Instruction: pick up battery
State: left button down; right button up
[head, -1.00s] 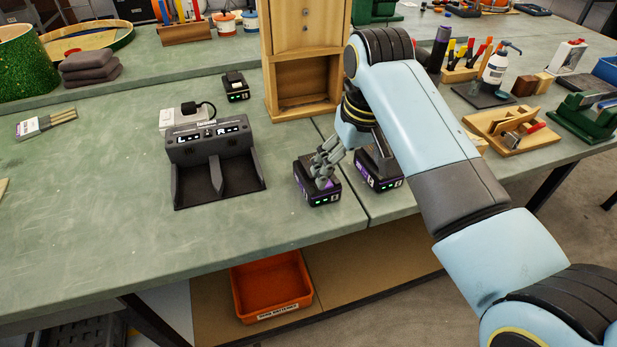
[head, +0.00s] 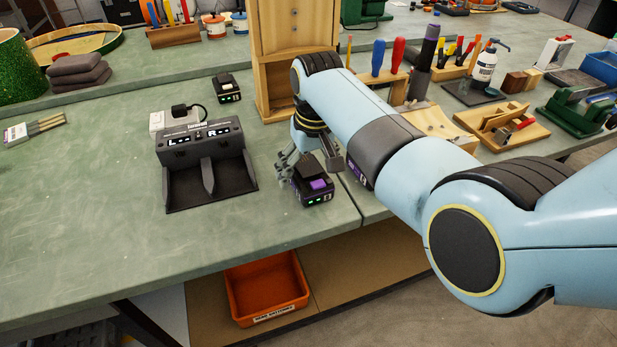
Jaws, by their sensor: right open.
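A black and purple battery (head: 316,187) with green lights lies on the green bench near its front edge. My right gripper (head: 300,170) is open at the back left of this battery, with its fingers close to it; I cannot tell whether they touch. A second battery (head: 357,172) lies to the right, mostly hidden behind my right arm. A third battery (head: 228,88) stands farther back, left of the wooden cabinet. The black charger (head: 207,171) with two empty bays marked L and R stands to the left. My left gripper is not in view.
The wooden cabinet (head: 262,60) stands behind my right gripper. An orange bin (head: 268,288) sits on the shelf below the bench. Wooden tool holders and a spray bottle (head: 484,66) are at the right. The left front of the bench is clear.

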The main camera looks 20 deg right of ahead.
notch_tip(320, 180, down, 2)
jog(key=shift+w, duration=0.15)
jog(key=shift+c, duration=0.4)
jog(key=shift+r, duration=0.1)
jog(key=c, duration=1.6)
